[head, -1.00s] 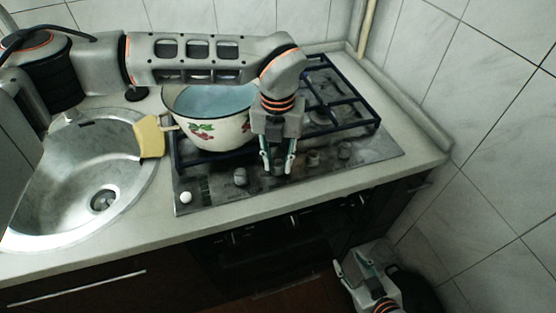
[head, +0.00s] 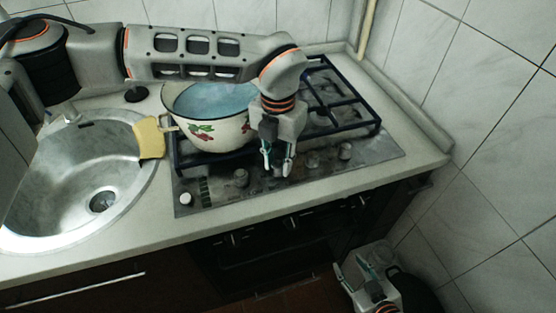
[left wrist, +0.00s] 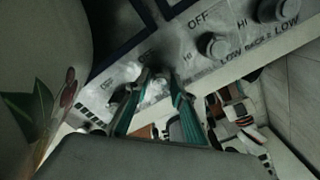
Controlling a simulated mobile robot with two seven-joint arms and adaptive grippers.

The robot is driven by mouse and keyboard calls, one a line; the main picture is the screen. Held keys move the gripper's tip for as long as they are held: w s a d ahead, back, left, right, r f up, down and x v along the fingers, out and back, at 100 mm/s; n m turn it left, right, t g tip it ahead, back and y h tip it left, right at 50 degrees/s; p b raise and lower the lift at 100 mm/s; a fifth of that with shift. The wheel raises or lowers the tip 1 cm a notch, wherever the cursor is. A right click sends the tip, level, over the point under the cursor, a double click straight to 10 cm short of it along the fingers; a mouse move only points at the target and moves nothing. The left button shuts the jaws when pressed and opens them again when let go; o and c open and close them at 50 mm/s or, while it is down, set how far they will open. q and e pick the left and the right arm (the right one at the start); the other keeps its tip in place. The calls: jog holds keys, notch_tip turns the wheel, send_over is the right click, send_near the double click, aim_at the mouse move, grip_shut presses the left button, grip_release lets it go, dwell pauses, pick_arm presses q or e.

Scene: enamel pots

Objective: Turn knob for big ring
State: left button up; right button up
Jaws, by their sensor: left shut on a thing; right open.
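The hob's front panel (head: 222,188) carries a row of grey knobs. My left gripper (head: 277,170) points down at the panel in the head view, shut on a knob (left wrist: 156,85) that its fingers mostly hide. One free knob (head: 240,177) stands to its left and others (head: 345,151) to its right. In the left wrist view two free knobs (left wrist: 213,45) show beside OFF, HI and LOW markings. Which ring the held knob serves I cannot tell. My right gripper (head: 354,268) is open and empty, low in front of the cupboards.
A floral enamel pot (head: 205,134) holding blue-looking liquid stands on the hob's left, close behind my left gripper. A yellow cloth or sponge (head: 150,138) lies between pot and sink (head: 60,187). The hob's right grate (head: 345,115) is bare. A tiled wall bounds the right.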

pick_arm(q)
jog(key=o, duration=1.1)
notch_tip(320, 180, up, 12)
jog(key=shift+r, duration=0.1)
jog(key=shift+s, duration=0.15)
